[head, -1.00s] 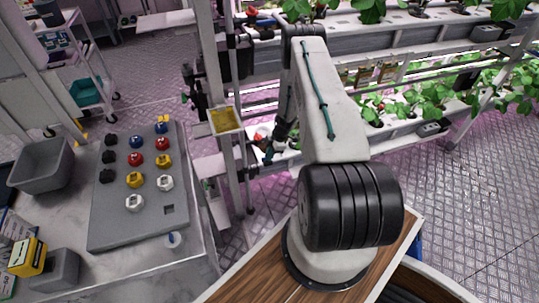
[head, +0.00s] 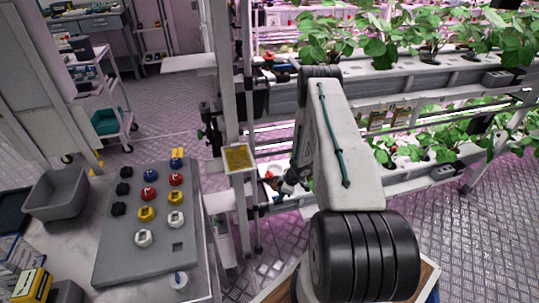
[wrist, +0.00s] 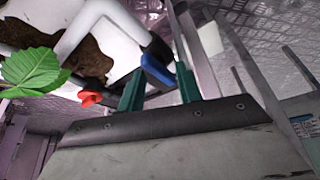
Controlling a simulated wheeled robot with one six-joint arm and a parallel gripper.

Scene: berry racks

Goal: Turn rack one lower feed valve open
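In the wrist view, a blue valve lever (wrist: 157,70) sits on a black fitting at the end of a white pipe (wrist: 95,22). My gripper (wrist: 160,70) has its two green fingers apart, one on each side of the blue lever. I cannot tell whether either finger touches it. A red valve handle (wrist: 90,98) lies to the left, outside the fingers. In the head view, my gripper (head: 287,186) is small and dark at the left end of the lower rack trough, beside a red part (head: 271,176). The blue lever cannot be made out there.
A green leaf (wrist: 33,70) hangs left of the gripper in the wrist view. In the head view, a white rack post (head: 238,110) with a yellow panel (head: 238,158) stands left of my arm. A bench with a knob board (head: 120,255) and a grey bin (head: 55,195) is further left.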

